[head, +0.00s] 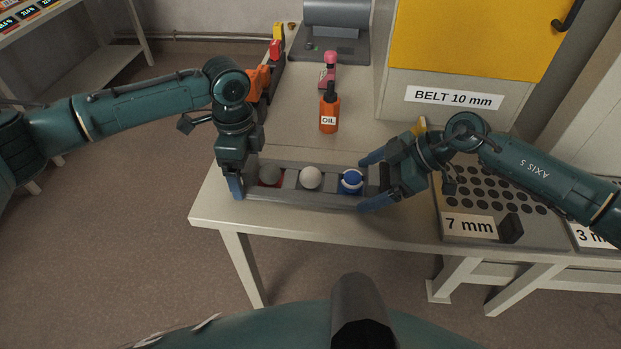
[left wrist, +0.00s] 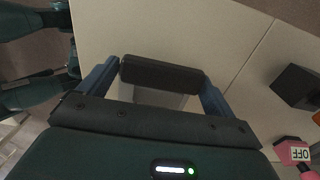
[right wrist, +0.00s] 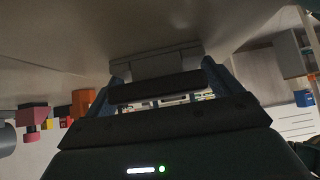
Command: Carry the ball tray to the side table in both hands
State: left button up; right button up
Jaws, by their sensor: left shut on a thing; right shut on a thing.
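The ball tray (head: 305,199) is a long grey tray at the front edge of the pale table (head: 375,229). I cannot tell whether the tray touches the table.
A holed 7 mm board (head: 470,228) lies to the right. A yellow-fronted cabinet (head: 470,40) is behind. Open floor (head: 120,220) lies to the left.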

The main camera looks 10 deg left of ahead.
pick_arm(q)
jog(key=shift+r, duration=0.2)
pick_arm(e)
jog(key=shift+r, duration=0.2)
pick_arm(q)
notch_tip(320, 180, up, 9)
jog(key=p, duration=0.9)
jog(key=shift+f, duration=0.1)
pick_arm(e)
notch_tip(320, 180, up, 9)
jog(key=shift+f, duration=0.15)
pick_arm(q)
jog(key=shift+a, duration=0.15)
